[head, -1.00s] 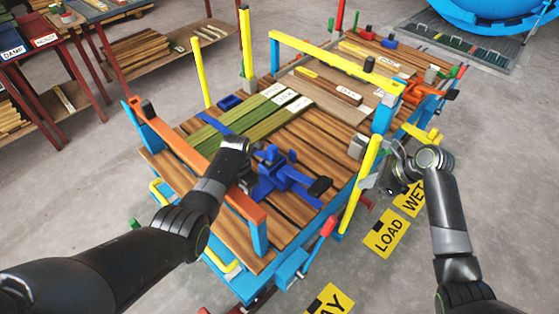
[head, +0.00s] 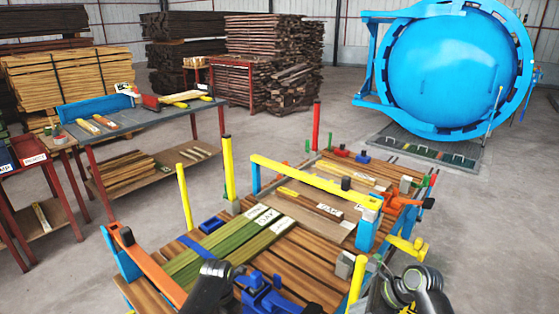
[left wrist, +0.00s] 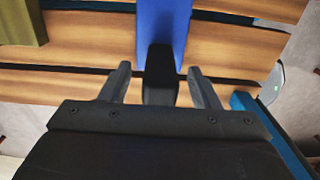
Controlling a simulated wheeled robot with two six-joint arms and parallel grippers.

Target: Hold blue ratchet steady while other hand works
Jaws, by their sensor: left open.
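The blue ratchet (head: 268,297) sits on the slatted wooden deck of the cart, cut off by the bottom edge of the head view. In the left wrist view its blue body (left wrist: 163,28) runs away from me and a dark handle-like part (left wrist: 160,75) lies between my fingers. My left gripper (left wrist: 160,90) is open, one finger on each side of that part, with a gap at both sides. In the head view my left gripper (head: 243,272) is beside the ratchet. My right gripper (head: 374,288) is at the cart's right side by a yellow post; its fingers are unclear.
An orange bar (head: 150,262) edges the cart at left. A yellow crossbar (head: 305,178) spans its middle. Green boards (head: 215,250) lie on the deck. A blue autoclave (head: 450,60) stands at the back right, and a grey side table (head: 145,118) at left.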

